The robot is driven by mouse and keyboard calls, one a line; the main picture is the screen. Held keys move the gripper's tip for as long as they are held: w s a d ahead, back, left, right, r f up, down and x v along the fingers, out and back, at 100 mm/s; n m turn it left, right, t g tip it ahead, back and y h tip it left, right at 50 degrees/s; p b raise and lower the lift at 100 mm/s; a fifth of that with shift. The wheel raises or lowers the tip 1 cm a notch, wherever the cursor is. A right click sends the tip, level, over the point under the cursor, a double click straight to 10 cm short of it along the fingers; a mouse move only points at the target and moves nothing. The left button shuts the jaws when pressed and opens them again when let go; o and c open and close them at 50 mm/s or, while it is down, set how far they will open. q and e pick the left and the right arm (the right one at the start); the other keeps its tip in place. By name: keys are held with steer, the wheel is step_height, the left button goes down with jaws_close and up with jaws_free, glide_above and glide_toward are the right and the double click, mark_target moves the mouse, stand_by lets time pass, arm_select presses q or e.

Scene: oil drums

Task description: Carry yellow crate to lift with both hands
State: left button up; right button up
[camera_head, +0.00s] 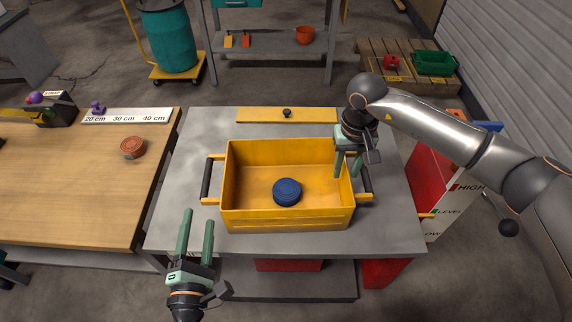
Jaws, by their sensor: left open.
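The yellow crate (290,222) sits upright on the grey table (180,200), with a round blue object (287,191) inside it. A dark bar handle shows on its left side (206,180) and another on its right side (364,180). My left gripper (197,222) is open and empty at the table's front left, in front of the left handle and apart from it. My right gripper (348,174) appears open over the crate's right end, beside the right handle. I cannot tell whether it touches the crate. I cannot clearly identify the lift.
A red panel (428,180) with a HIGH, LEVEL and LOW scale stands right of the table. A yellow strip (262,115) with a black knob lies behind the crate. A wooden table (70,195) is at left. Grey tabletop is clear left of the crate.

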step_height(320, 180, up, 7)
stand_by(0.3)
steer(key=shift+s, duration=0.1)
stand_by(0.4)
